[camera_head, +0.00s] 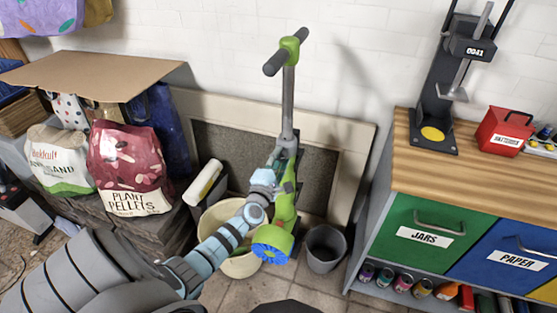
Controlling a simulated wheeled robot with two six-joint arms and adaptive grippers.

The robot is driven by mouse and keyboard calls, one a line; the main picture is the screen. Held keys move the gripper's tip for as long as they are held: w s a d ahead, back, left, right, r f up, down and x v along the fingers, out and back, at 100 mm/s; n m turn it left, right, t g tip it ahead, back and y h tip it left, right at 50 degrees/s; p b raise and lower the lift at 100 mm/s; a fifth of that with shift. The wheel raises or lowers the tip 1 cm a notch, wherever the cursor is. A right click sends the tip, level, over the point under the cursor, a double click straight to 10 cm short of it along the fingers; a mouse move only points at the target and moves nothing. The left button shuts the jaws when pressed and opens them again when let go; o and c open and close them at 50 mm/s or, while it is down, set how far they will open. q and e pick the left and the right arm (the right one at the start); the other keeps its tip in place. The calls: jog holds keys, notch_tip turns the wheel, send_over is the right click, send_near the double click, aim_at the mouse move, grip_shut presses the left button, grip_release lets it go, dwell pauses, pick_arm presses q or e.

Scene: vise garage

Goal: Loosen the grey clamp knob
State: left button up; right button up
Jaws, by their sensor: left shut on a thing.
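A green kick scooter (284,203) stands upright against the back wall, its grey stem and T-shaped handlebar at the top and its green and blue wheel at the bottom. My left arm reaches in from the lower left. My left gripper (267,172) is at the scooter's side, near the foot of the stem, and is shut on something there. The gripper covers the spot, so the grey clamp knob is hidden and its turn cannot be seen. My right gripper is not in view.
A cream bucket (216,217) and a dark grey bucket (325,249) stand on the floor by the scooter. A framed panel (361,151) leans behind it. Bags including plant pellets (128,171) are on the left. A wooden-topped cabinet (410,166) stands on the right.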

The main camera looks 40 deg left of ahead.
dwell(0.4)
pick_arm(q)
jog(key=o, duration=1.1)
jog(key=shift+o, duration=0.2)
jog(key=v, duration=1.2)
